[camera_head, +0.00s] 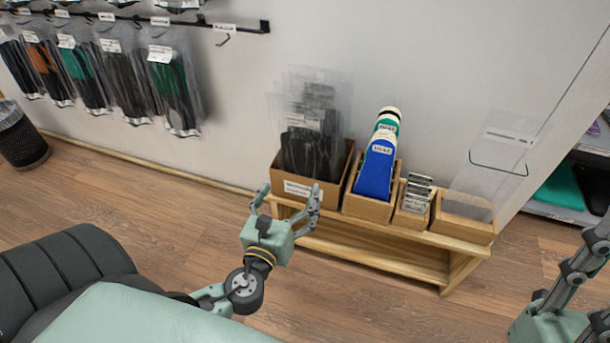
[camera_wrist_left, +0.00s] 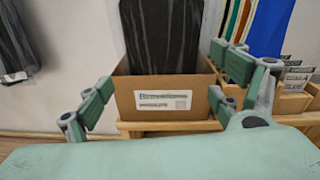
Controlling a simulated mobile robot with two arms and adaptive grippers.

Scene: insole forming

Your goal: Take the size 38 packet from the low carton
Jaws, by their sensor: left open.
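The low carton (camera_head: 307,193) is a brown open box with a white label at the left end of a low wooden bench. Several clear packets with dark insoles (camera_head: 308,150) stand upright in it; I cannot read their sizes. In the left wrist view the carton (camera_wrist_left: 195,88) is straight ahead, with a dark insole packet (camera_wrist_left: 160,40) rising from it. My left gripper (camera_head: 289,200) is open and empty, in front of the carton. In the wrist view its fingers (camera_wrist_left: 155,95) stand apart on either side of the carton front. At the right edge, part of my right arm shows; its fingertips are unclear.
The wooden bench (camera_head: 375,251) also holds a wooden box with blue, white and green insoles (camera_head: 376,170), a small box of cards (camera_head: 413,200) and an empty-looking tray (camera_head: 464,222). Packets hang on a wall rail (camera_head: 150,18). A black bin (camera_head: 22,138) stands left. Floor before the bench is clear.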

